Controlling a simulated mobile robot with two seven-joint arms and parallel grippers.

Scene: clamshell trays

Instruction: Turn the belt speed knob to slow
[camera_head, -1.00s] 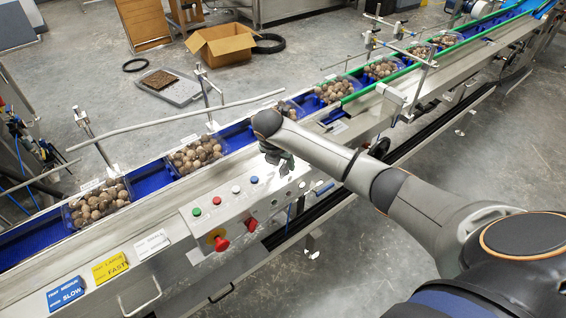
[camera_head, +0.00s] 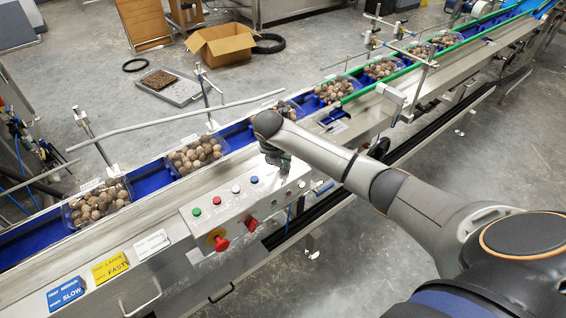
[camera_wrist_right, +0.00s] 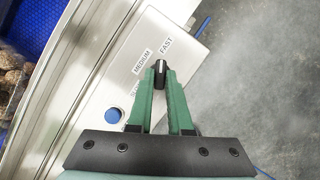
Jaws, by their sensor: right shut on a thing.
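The belt speed knob (camera_wrist_right: 160,68) is small and black and stands on the metal control panel (camera_wrist_right: 112,82) in the right wrist view. Labels MEDIUM (camera_wrist_right: 142,62) and FAST (camera_wrist_right: 166,46) are beside it; the SLOW label (camera_wrist_right: 135,88) is partly hidden by a finger. My right gripper (camera_wrist_right: 161,76) has its green fingers shut on the knob, one on each side. The knob's exact pointing direction is hard to tell. In the head view my right gripper (camera_head: 281,160) is at the panel's right part and hides the knob. My left gripper is not in view.
A blue button (camera_wrist_right: 114,115) is close to the fingers. A red knob (camera_head: 251,223) and a red emergency stop (camera_head: 221,243) stick out of the panel's front. Trays of brown round items (camera_head: 97,203) sit on the blue belt (camera_head: 152,184) behind the panel.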

